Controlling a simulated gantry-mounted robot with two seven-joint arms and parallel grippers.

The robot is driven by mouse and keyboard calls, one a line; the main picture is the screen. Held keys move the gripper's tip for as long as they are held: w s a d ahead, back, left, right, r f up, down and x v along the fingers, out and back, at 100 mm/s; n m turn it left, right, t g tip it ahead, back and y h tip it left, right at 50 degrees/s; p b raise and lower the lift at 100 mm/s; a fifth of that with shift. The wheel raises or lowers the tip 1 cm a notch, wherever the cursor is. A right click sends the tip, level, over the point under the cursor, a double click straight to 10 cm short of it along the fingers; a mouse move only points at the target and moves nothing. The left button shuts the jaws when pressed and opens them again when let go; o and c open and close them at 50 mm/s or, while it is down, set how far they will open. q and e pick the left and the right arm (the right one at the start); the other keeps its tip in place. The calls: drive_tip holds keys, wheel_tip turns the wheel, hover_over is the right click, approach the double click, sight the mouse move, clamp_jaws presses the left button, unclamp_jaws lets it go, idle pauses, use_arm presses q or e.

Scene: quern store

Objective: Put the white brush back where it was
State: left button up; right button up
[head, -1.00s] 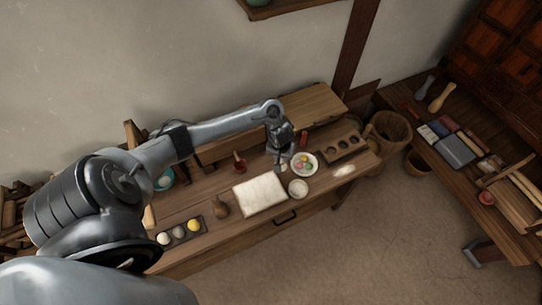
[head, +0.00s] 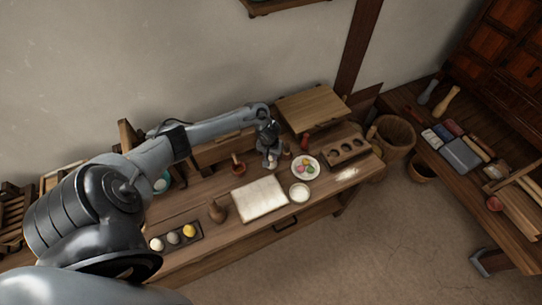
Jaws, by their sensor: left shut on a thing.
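My left gripper (head: 271,162) hangs over the back middle of the wooden workbench (head: 205,240), pointing down. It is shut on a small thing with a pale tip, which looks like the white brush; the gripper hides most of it. A small reddish-brown mortar (head: 238,168) stands to its left. A white plate (head: 317,172) with coloured balls lies to its right. My right gripper is out of view.
A pale sheet (head: 258,198) lies in front of the gripper, with a white bowl (head: 299,192) beside it. A red bottle (head: 305,141) and a wooden block with hollows (head: 347,149) stand to the right. A brown gourd-shaped bottle (head: 217,212) and a tray of balls (head: 157,244) are at left.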

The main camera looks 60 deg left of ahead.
use_arm(q)
drive_tip(key=shift+f, duration=0.3)
drive_tip(key=o, duration=0.9)
drive_tip(key=shift+o, duration=0.2)
